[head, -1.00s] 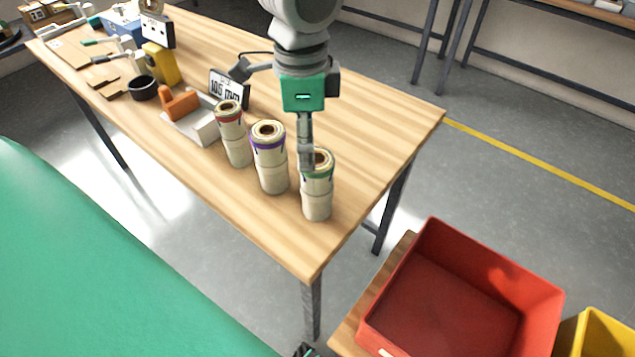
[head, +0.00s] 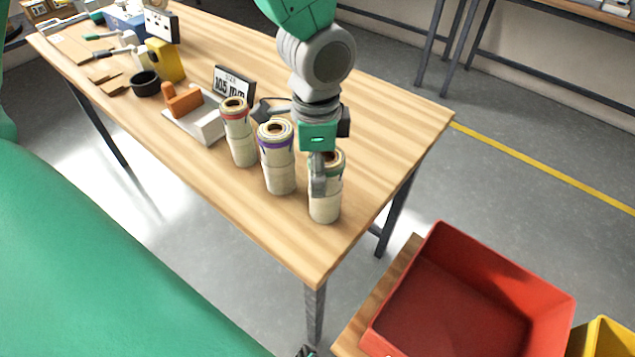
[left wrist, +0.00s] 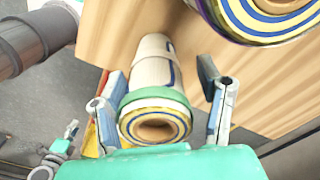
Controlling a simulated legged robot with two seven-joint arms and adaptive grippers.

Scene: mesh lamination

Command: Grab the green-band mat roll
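The green-band mat roll (head: 325,205) stands upright near the table's right corner, a cream roll with a green band near its top. My left gripper (head: 320,180) is over its upper part, hiding some of the band. In the left wrist view the green-band roll (left wrist: 155,108) lies between the two spread fingers of my left gripper (left wrist: 163,100), with gaps on both sides. The gripper is open. A small dark part at the bottom edge of the head view (head: 306,351) may be my right gripper; its fingers cannot be made out.
A purple-band roll (head: 278,170) stands close to the left of the green-band roll, with a red-band roll (head: 238,140) beyond. A "105 mm" sign (head: 233,88) stands behind. A red bin (head: 465,300) and a yellow bin (head: 605,340) are at lower right. The table's right back is clear.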

